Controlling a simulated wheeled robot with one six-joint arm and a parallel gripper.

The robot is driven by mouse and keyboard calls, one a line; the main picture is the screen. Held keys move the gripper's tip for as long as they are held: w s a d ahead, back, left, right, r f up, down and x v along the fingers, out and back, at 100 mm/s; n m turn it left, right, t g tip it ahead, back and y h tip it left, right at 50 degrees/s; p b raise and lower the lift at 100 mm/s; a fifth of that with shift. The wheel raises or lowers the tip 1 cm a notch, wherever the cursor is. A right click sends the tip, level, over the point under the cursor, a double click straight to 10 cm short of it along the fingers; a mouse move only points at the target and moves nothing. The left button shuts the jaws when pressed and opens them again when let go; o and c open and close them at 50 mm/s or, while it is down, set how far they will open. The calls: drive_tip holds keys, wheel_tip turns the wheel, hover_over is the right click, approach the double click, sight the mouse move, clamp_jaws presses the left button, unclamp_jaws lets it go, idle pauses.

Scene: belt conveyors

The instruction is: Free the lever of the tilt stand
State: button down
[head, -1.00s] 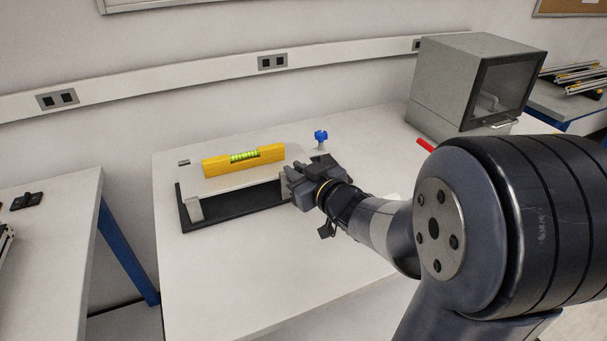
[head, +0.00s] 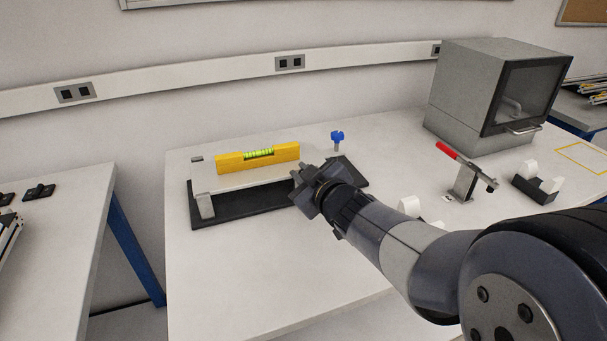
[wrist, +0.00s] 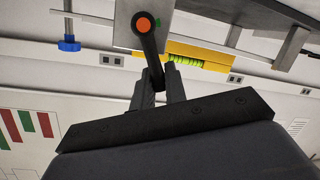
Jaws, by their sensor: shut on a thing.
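The tilt stand has a pale plate (head: 235,178) above a black base (head: 235,218), with a yellow spirit level (head: 230,164) on top. A blue knob (head: 337,135) stands at its right end; it also shows in the wrist view (wrist: 69,44). In the wrist view the dark lever (wrist: 150,50) with an orange pivot cap (wrist: 145,24) hangs at the stand's end. My gripper (head: 300,180) is at the stand's right front. Its fingers (wrist: 157,82) are shut on the lever's free end. The lever is hidden in the head view.
A red-handled clamp (head: 465,175) and a black holder with white parts (head: 536,183) stand to the right. A grey box with a dark window (head: 480,90) is at the back right. The table's front left is clear. Another table (head: 60,240) stands left.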

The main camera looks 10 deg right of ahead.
drive_tip(key=c, duration=1.5)
unclamp_jaws()
drive_tip(key=shift+o, duration=0.2)
drive_tip(key=p+v, duration=0.4)
drive_tip(key=v, duration=0.7)
drive_tip(key=shift+w, duration=0.15)
drive_tip(key=b+x, duration=0.4)
drive_tip(key=x, duration=0.6)
drive_tip(key=shift+w+a+f, duration=0.15)
drive_tip(key=shift+w, duration=0.2)
